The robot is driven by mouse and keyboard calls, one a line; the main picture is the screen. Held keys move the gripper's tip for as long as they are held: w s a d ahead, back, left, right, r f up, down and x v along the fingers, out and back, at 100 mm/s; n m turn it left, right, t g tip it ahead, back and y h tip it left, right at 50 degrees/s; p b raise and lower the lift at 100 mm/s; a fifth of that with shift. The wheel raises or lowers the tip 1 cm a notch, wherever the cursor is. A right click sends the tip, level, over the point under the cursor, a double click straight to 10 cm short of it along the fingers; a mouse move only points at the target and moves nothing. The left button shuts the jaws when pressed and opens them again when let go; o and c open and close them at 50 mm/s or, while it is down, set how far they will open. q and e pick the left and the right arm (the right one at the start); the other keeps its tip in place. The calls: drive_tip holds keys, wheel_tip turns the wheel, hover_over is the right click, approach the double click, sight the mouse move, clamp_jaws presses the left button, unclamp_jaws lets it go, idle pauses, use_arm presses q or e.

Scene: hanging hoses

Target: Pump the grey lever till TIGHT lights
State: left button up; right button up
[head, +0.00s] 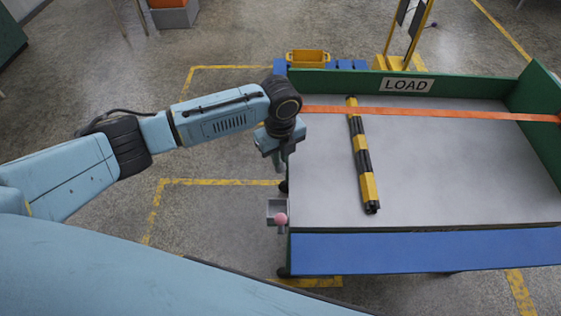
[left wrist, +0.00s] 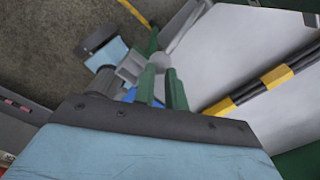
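A grey bracket (head: 277,206) with a pink ball (head: 280,219) sits at the left edge of the load table. My left gripper (head: 278,163) points down beside that edge, a little behind the bracket and apart from it. In the left wrist view its two green fingers (left wrist: 162,82) stand apart with a gap between them. A grey rod with a rounded end (left wrist: 165,59), perhaps the lever, shows just beyond the fingertips; I cannot tell whether they touch it. No readable TIGHT light shows. My right gripper is out of view.
An orange strap (head: 430,114) crosses the grey table top (head: 450,180). A yellow-black striped bar (head: 361,155) lies on it. Green walls (head: 460,88) with a LOAD sign (head: 405,85) edge the table. A yellow bin (head: 307,57) stands behind. Floor to the left is clear.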

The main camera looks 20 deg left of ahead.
sight(280, 171)
use_arm(q)
drive_tip(key=shift+f, duration=0.45)
drive_tip(key=shift+s+d+f, duration=0.1)
drive_tip(key=shift+s+f, duration=0.3)
drive_tip(key=shift+f, duration=0.3)
drive_tip(key=shift+s+d+f, duration=0.1)
drive_tip(key=shift+s+f, duration=0.25)
drive_tip(key=shift+f, duration=0.4)
drive_tip(key=shift+s+d+f+b, duration=0.1)
drive_tip(key=shift+s+f+b, duration=0.15)
drive_tip(key=shift+f, duration=0.45)
drive_tip(key=shift+s+d+f+b, duration=0.15)
drive_tip(key=shift+f+b, duration=0.1)
drive_tip(key=shift+f, duration=0.45)
drive_tip(key=shift+a, duration=0.1)
